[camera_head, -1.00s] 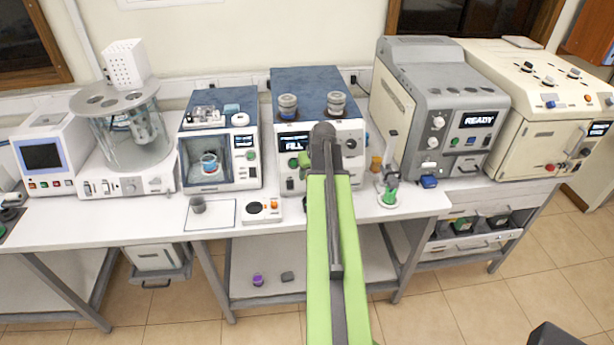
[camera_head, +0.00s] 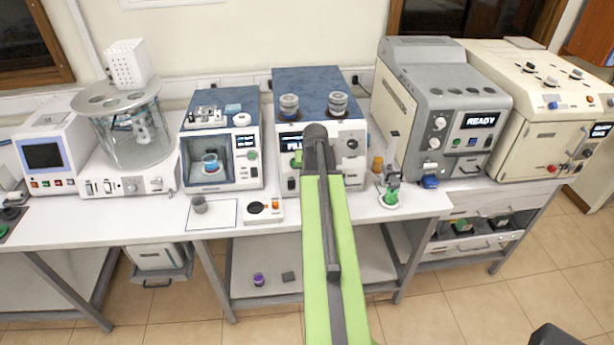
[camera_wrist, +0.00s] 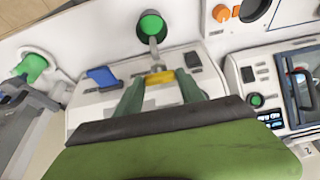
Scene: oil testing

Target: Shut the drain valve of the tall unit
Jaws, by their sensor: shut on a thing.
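The tall unit (camera_head: 345,130) is the white, blue-topped machine mid-bench in the head view, with two capped ports on top and a partly covered display. My arm hides the lower middle of its front, and my gripper's tips are hidden there. In the wrist view, my gripper (camera_wrist: 159,77) has its two green fingers closed on a small yellow handle (camera_wrist: 160,77), apparently the drain valve's, at the unit's front. A metal fitting shows just beyond it. A round vessel with a green inside (camera_wrist: 151,25) lies beyond the fitting. The handle's exact angle is hard to tell.
In the head view, a green item on a white dish (camera_head: 390,198) stands right, and a small device with an orange button (camera_head: 264,209) stands left.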

